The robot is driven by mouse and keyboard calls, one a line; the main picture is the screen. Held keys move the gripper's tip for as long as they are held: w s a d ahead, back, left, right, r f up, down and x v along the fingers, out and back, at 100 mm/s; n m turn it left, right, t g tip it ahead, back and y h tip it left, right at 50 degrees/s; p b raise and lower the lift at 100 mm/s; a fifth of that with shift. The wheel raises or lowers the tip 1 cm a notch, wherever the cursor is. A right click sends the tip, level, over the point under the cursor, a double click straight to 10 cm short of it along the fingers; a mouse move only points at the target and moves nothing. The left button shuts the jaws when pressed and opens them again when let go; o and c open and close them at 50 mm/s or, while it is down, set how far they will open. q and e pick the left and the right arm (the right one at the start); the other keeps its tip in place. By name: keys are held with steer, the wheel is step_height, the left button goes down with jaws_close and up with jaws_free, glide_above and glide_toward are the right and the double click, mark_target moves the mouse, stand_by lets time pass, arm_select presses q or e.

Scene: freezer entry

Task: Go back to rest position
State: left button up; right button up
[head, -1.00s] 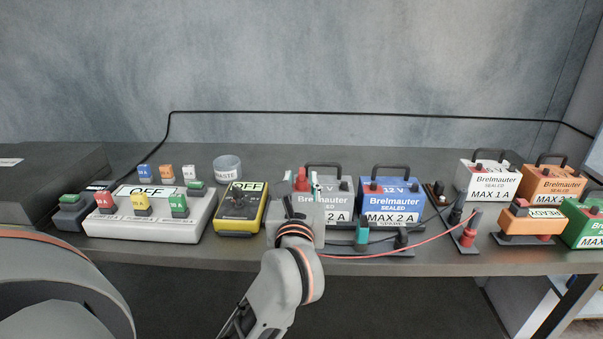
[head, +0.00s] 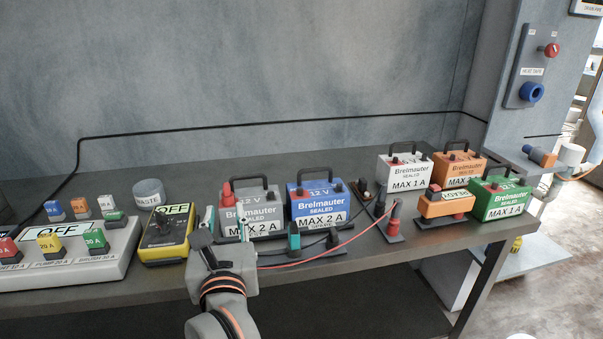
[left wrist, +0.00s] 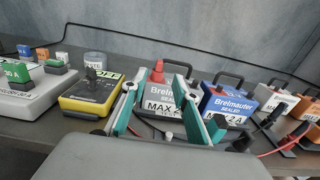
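My left gripper (head: 226,221) is at the front edge of the table, in front of the grey battery (head: 262,212). In the left wrist view its two teal fingers (left wrist: 156,88) are spread apart with nothing held between them. The grey battery (left wrist: 157,97), marked MAX 2 A, stands beyond the fingers. The yellow meter reading OFF (head: 166,238) lies to the left of the gripper. The blue battery (head: 317,205) stands to the right of the grey one. My right gripper is not in view.
White (head: 405,178), orange (head: 458,172) and green (head: 498,202) batteries stand at the right. A red cable (head: 340,247) crosses the table front. A wall panel (head: 533,65) carries a red button.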

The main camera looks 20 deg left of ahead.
arm_select(q)
steer(key=s+d+f+m+t+h+p, duration=0.1)
steer(key=d+f+m+t+h, duration=0.35)
steer(key=m, duration=1.15)
steer(key=s+d+f+m+t+h, duration=0.15)
steer(key=d+f+m+h, duration=0.55)
steer(key=m, duration=1)
steer(key=s+d+f+m+g+h, duration=0.1)
steer(key=s+d+f+m+g, duration=0.2)
steer(key=f, duration=0.5)
steer(key=s+d+f+m+g+h, duration=0.1)
steer(key=f+m+g+h, duration=0.15)
steer(key=f+m, duration=0.4)
steer(key=s+a+f+m+g+y, duration=0.1)
steer(key=s+f, duration=0.3)
steer(key=f, duration=0.4)
steer(key=s+a+f+m+g+y, duration=0.2)
steer(key=s+a+f+m+g, duration=0.1)
steer(key=f, duration=0.5)
steer(key=shift+s+a+f+g+p, duration=0.15)
steer(key=shift+s+a+g+p, duration=0.25)
steer(key=shift+s+g, duration=0.4)
